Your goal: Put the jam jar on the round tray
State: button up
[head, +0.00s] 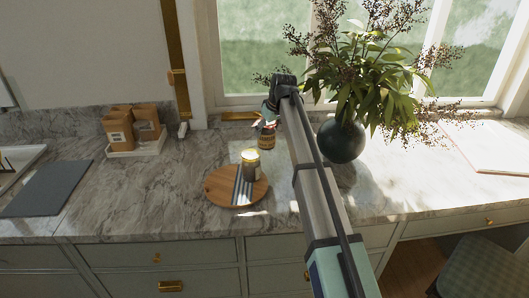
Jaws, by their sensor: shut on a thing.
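The round tray (218,186) is wooden with dark and light stripes and lies on the marble counter. The jam jar (267,140), small and dark with a reddish-orange label, is upright behind the tray. My gripper (268,124) points down over it and is shut on its top. Whether the jar's base touches the counter is too small to tell. A second jar-like container (251,164), greyish with a pale yellow top, stands on the back right part of the tray. The fingertips are small and partly hidden.
A dark round vase (340,141) with a leafy plant stands right of my arm. A white tray (139,150) with two brown packages is at the back left. A dark grey board (47,188) lies at the far left. The counter left of the round tray is clear.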

aim_at(272, 138)
notch_tip(272, 138, down, 11)
jog(key=shift+r+p, duration=0.1)
jog(key=shift+p, duration=1.1)
jog(key=shift+f, duration=0.2)
jog(key=o, duration=1.4)
jog(key=shift+o, duration=1.2)
jog(key=b+v, duration=0.3)
jog(key=v, duration=0.9)
jog(key=shift+w+r, duration=0.1)
jog(key=shift+r, duration=0.1)
